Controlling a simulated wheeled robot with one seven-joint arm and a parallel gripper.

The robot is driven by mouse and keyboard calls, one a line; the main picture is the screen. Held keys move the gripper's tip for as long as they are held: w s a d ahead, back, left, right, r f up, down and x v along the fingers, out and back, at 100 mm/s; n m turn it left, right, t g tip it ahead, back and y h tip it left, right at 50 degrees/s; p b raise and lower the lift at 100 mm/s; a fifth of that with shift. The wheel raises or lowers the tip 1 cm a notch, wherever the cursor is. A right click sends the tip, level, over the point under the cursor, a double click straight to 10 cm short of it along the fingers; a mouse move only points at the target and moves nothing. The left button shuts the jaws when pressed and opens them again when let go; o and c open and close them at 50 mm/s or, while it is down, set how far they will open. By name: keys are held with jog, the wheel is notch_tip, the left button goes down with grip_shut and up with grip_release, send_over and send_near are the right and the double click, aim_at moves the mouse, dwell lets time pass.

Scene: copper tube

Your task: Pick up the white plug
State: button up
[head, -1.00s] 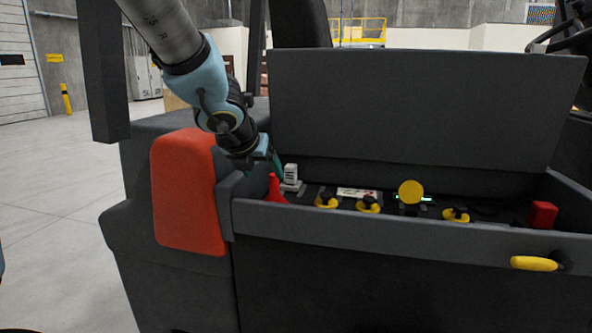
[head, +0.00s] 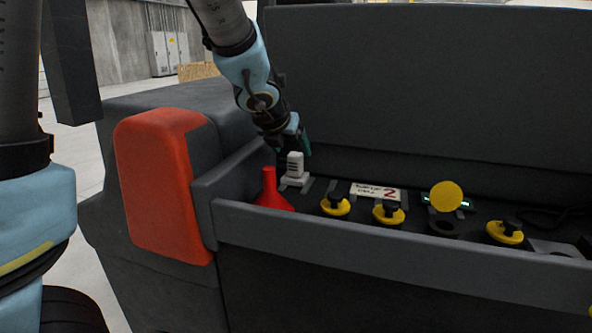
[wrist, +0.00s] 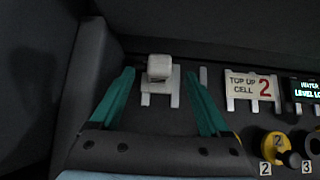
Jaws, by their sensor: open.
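The white plug (head: 295,163) stands upright on a pale base at the left end of the open dark compartment. It also shows in the wrist view (wrist: 159,66), near the top centre, seen from above. My gripper (head: 304,143) is just above and behind the plug in the head view. In the wrist view its two teal fingers (wrist: 159,76) are spread wide, with the plug showing between their tips. The gripper is open and empty; no contact shows.
A red funnel (head: 270,190) stands left of the plug by the compartment's front wall (head: 400,248). A "TOP UP CELL 2" sign (head: 376,191) and several yellow caps (head: 389,212) lie to the right. The raised dark lid (head: 430,90) stands behind.

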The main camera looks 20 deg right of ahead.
aim_at(294, 155)
jog(key=shift+x, duration=2.85)
jog(key=shift+a, duration=0.1)
grip_shut()
